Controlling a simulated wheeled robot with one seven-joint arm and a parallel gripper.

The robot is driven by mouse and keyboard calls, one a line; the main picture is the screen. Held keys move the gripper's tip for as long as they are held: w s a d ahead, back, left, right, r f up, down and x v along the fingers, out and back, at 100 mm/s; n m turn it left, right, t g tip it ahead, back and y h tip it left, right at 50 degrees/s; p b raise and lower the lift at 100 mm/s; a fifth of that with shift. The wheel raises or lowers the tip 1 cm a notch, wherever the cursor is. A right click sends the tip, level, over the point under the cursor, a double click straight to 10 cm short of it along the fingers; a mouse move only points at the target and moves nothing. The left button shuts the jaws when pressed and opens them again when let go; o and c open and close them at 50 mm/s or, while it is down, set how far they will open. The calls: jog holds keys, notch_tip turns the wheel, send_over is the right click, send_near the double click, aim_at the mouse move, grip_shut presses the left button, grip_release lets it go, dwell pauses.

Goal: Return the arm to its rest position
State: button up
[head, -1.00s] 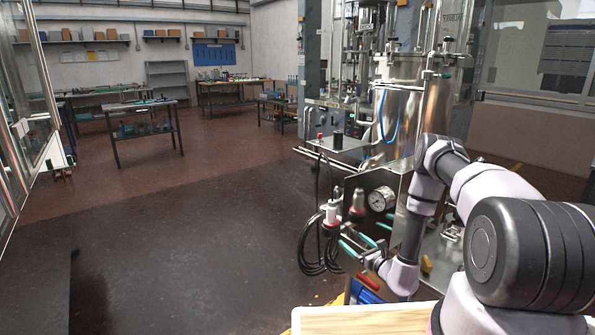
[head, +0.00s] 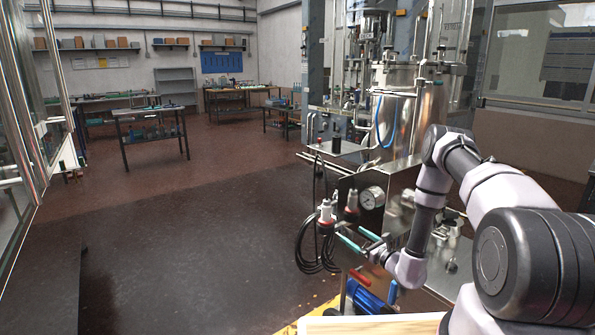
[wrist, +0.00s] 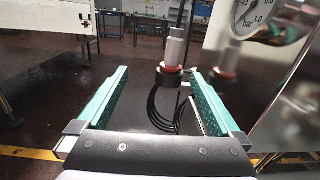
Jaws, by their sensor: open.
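My arm (head: 427,218) reaches out from the lower right of the head view, bent downward at its far end. My gripper (head: 349,238) points left, in front of the steel filling machine (head: 400,115). In the wrist view my gripper (wrist: 160,90) is open, its two teal fingers wide apart. No object is held between the fingers. A grey and red plug (wrist: 172,60) with a black cable shows beyond the fingertips; the same plug shows in the head view (head: 326,215). Whether the fingers touch it cannot be told.
A pressure gauge (head: 371,197) sits on the machine close to my gripper, also large in the wrist view (wrist: 252,14). A black cable coil (head: 312,250) hangs below the plug. A blue motor (head: 366,297) is underneath. The dark floor (head: 190,250) to the left is clear. Workbenches (head: 152,130) stand at the back.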

jog(key=s+a+r+n+g+y, duration=0.1)
jog(key=a+r+n+g+y, duration=0.2)
jog(key=r, duration=0.5)
jog(key=s+a+r+n+g+y, duration=0.1)
jog(key=s+a+r+n+g, duration=0.25)
jog(key=r, duration=0.55)
jog(key=a+r+n+g+y, duration=0.25)
jog(key=r+n+g, duration=0.2)
jog(key=r, duration=0.35)
jog(key=s+r+n+g+h, duration=0.4)
jog(key=s+r+n, duration=0.4)
jog(key=s+r, duration=0.4)
jog(key=s+d+r+n+t+h, duration=0.2)
jog(key=s+d+r+h, duration=0.3)
jog(key=s, duration=0.4)
jog(key=s+d+r+n+t+h, duration=0.3)
jog(key=s+d+r+t+h, duration=0.2)
jog(key=s+d+r, duration=0.2)
jog(key=shift+s+d+r+n+h, duration=0.2)
jog(key=shift+s+d+n+h, duration=0.25)
jog(key=shift+s, duration=0.4)
jog(key=shift+c, duration=0.3)
